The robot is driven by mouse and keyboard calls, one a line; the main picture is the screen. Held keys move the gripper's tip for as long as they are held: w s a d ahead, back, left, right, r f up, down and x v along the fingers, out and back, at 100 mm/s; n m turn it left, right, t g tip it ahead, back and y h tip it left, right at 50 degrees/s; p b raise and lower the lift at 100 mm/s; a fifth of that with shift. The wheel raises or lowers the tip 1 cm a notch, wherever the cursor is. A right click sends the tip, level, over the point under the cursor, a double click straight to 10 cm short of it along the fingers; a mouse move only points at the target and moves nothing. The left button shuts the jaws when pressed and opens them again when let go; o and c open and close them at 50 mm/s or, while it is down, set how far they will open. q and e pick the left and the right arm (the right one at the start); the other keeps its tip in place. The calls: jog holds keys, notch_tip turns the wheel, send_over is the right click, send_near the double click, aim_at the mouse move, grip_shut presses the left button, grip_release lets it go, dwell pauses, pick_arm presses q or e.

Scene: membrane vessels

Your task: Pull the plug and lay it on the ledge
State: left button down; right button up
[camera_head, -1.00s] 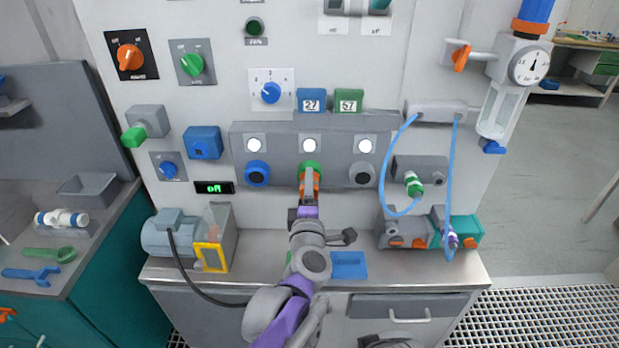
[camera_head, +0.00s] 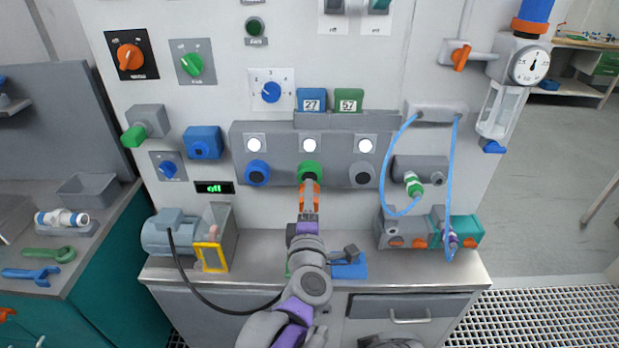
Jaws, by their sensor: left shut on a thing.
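My left gripper (camera_head: 309,197), with orange fingers on a purple and grey wrist, is in front of the middle port. The steel ledge (camera_head: 265,243) runs below the panel. My right gripper is not in view.
A blue-ringed port (camera_head: 257,173) and a grey port (camera_head: 362,174) flank the middle one. A motor (camera_head: 170,232) stands at the ledge's left. A blue tray (camera_head: 352,271) lies near the middle. A grey and teal unit (camera_head: 405,235) and blue hoses (camera_head: 386,180) are at right.

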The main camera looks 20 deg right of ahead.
pick_arm(q)
jog(key=shift+v, duration=0.95)
